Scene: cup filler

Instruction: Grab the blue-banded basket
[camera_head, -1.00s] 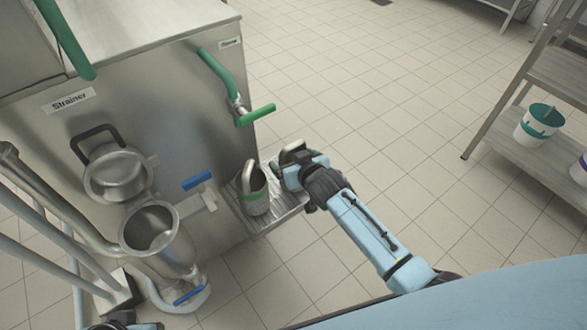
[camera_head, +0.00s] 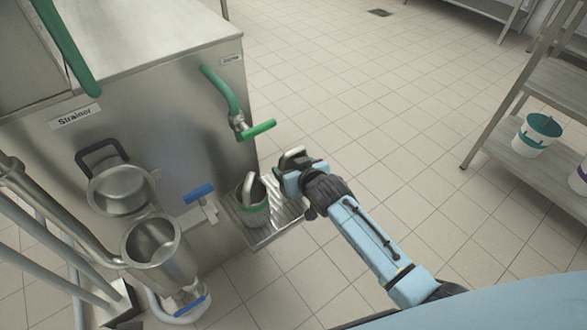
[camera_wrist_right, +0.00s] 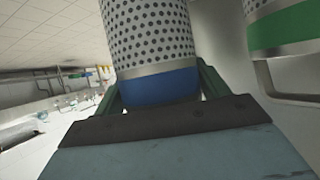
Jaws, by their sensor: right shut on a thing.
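The blue-banded basket (camera_wrist_right: 158,85) is a perforated metal cylinder with a blue band at its lower end in the right wrist view. It sits between the fingers of my right gripper (camera_wrist_right: 160,92), which is shut on it. In the head view my right gripper (camera_head: 291,172) is beside the machine, above the right part of the drip tray (camera_head: 285,208). There the gripper hides most of the basket, and only its pale curved handle (camera_head: 291,154) shows. I cannot tell whether the basket touches the tray. My left gripper is not in view.
A green-banded basket (camera_head: 253,208) stands on the tray just left of my right gripper; its band (camera_wrist_right: 282,28) shows in the wrist view. A green-handled tap (camera_head: 257,129) is above. Shelves (camera_head: 530,150) with a teal-banded bucket (camera_head: 538,133) stand right. The floor between is clear.

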